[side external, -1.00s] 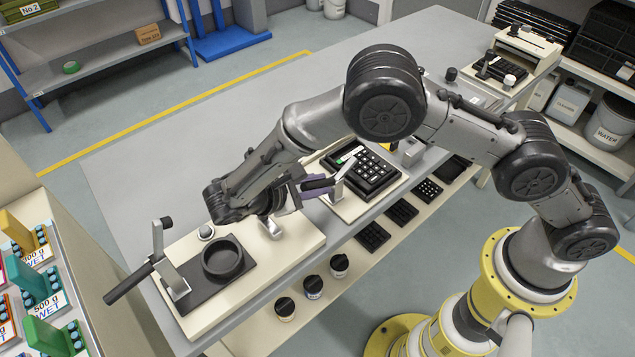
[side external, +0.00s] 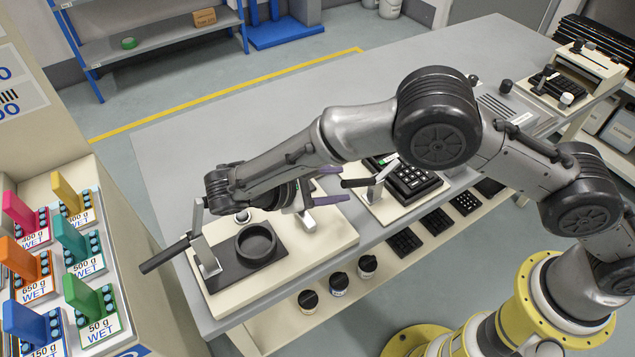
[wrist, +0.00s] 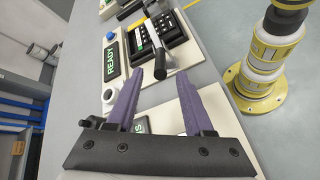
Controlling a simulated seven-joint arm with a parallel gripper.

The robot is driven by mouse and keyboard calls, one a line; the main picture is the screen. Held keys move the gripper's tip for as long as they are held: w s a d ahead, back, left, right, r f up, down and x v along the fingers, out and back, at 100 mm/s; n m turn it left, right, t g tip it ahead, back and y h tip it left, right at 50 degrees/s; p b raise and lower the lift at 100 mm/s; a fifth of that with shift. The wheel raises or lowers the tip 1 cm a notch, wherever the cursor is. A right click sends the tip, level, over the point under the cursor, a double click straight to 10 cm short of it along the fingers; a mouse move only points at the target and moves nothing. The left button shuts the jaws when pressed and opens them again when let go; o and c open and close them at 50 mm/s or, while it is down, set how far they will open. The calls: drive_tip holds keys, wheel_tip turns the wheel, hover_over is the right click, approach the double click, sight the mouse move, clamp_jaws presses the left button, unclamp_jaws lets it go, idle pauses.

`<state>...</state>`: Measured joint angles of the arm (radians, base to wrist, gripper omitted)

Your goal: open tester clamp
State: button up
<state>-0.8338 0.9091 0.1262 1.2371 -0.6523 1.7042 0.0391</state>
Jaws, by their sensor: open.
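The tester clamp at the keyboard station has a black handle (side external: 356,183) on a pale metal bracket (side external: 377,182). The handle lies low, pointing left. The black keyboard (side external: 412,182) sits beside it on a cream base. My gripper (side external: 336,186) has purple fingers and is open and empty. The handle's end is close to the gap between the fingertips. In the wrist view the black handle (wrist: 158,58) shows just ahead of the gap between my fingertips (wrist: 158,76). I cannot tell if they touch.
A READY display (wrist: 111,61) and blue button (wrist: 109,36) are close to the tester. Colored holders (side external: 75,235) stand at left. The grey table behind is clear.

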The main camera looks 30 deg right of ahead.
drive_tip(key=v, duration=0.5)
drive_tip(key=shift+a, duration=0.1)
